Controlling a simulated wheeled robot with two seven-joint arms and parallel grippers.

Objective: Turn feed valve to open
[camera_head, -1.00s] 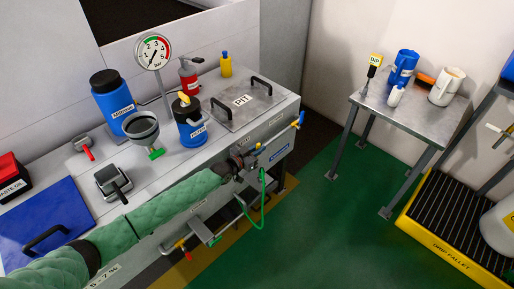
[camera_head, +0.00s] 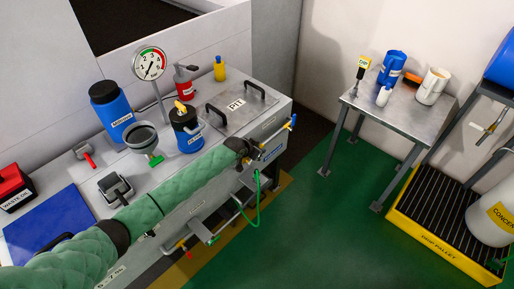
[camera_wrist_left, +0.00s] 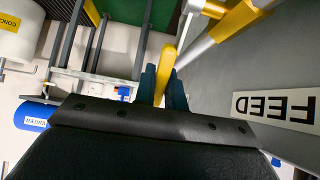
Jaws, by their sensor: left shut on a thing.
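The feed valve's yellow lever (camera_wrist_left: 165,68) shows in the left wrist view, between the two dark fingers of my left gripper (camera_wrist_left: 163,88). The fingers are shut on it. A white FEED label (camera_wrist_left: 274,105) is on the grey panel beside it, upside down in this view. In the head view my left arm, in a green sleeve, reaches along the bench front, and my left gripper (camera_head: 246,152) is at the bench's front face. It hides the lever there. My right gripper is not in view.
The bench top holds a gauge (camera_head: 149,64), a blue bottle (camera_head: 111,110), a funnel (camera_head: 142,136), a filter pot (camera_head: 188,128) and a PIT lid (camera_head: 235,108). A green hose (camera_head: 257,205) hangs below my gripper. The green floor (camera_head: 310,215) to the right is clear.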

